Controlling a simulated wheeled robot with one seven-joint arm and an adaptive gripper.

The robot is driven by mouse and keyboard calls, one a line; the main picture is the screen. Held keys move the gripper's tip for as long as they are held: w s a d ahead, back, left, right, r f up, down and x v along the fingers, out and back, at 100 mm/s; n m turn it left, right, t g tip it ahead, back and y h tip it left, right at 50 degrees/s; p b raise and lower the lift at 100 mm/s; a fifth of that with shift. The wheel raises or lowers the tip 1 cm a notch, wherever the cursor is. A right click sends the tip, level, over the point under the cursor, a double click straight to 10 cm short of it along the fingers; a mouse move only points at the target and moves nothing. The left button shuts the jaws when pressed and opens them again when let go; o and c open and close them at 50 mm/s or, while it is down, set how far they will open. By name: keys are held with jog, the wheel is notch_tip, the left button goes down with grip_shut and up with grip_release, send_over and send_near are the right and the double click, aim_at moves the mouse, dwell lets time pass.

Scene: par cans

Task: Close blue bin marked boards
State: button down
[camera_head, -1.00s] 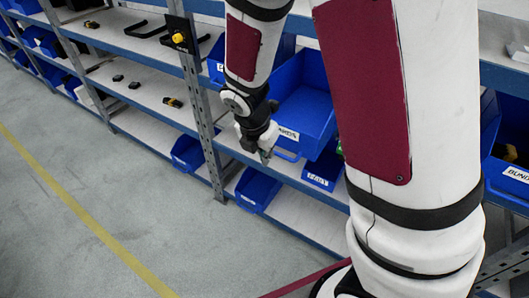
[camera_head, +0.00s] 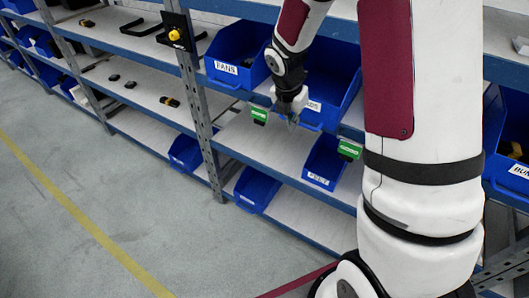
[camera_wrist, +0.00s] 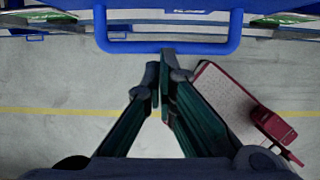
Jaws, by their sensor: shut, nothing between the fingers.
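The blue bin (camera_head: 333,82) with a partly hidden white label sits on the middle shelf, behind my gripper. I cannot read the whole label, so I cannot confirm "boards". Its front handle (camera_wrist: 170,46) crosses the top of the wrist view as a blue loop, with a piece of the label above it. My gripper (camera_head: 292,122) is at the front of this bin, in front of the label's left part. In the wrist view, my fingertips (camera_wrist: 162,60) are together and empty, right at the handle's lower bar. I cannot tell whether they touch it.
A blue bin marked FANS (camera_head: 233,70) stands to the left on the same shelf. Green tags (camera_head: 259,115) sit along the shelf edge. Smaller blue bins (camera_head: 322,160) are on the shelf below. Another labelled blue bin (camera_head: 507,165) is at right. The aisle floor is clear.

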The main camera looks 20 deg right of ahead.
jog(key=shift+w+d, duration=0.65)
jog(key=shift+d, duration=0.3)
jog(key=shift+w+d, duration=0.65)
jog(key=shift+d, duration=0.25)
jog(key=shift+a, duration=0.15)
